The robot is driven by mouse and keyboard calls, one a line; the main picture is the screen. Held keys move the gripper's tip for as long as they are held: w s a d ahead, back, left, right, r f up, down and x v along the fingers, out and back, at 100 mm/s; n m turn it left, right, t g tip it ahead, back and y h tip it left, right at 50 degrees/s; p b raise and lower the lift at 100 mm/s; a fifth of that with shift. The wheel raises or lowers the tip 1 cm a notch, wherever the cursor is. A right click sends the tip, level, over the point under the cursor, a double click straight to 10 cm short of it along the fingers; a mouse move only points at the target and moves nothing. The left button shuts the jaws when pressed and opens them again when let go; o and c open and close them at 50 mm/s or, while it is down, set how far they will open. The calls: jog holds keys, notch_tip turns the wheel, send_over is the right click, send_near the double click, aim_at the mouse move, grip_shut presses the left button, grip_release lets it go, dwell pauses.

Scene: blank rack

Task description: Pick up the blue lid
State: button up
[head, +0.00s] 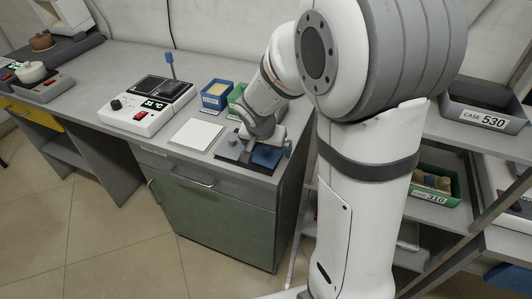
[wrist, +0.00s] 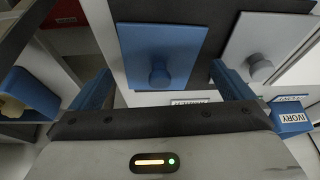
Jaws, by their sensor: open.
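The blue lid (wrist: 150,38) is a flat square plate with a round blue knob, seen in the wrist view at upper centre. In the head view the blue lid (head: 268,156) lies at the right part of a dark tray (head: 228,155) near the counter's front edge. My gripper (wrist: 161,70) is open, with one finger on each side of the knob in the picture; no contact shows and the gap to the lid is hard to judge. In the head view my arm hides part of the tray and the fingers.
A grey lid with a knob (wrist: 262,68) lies right beside the blue one. A white square plate (head: 197,134), a hot plate device (head: 147,106), a blue bin (head: 215,96) and a green bin (head: 236,93) stand nearby. An open rack with a grey case (head: 480,117) is at right.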

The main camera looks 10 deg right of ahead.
jog(key=shift+w+d+f, duration=0.1)
jog(key=shift+f, duration=0.2)
jog(key=shift+c, duration=0.3)
jog(key=c, duration=1)
jog(key=shift+r, duration=0.1)
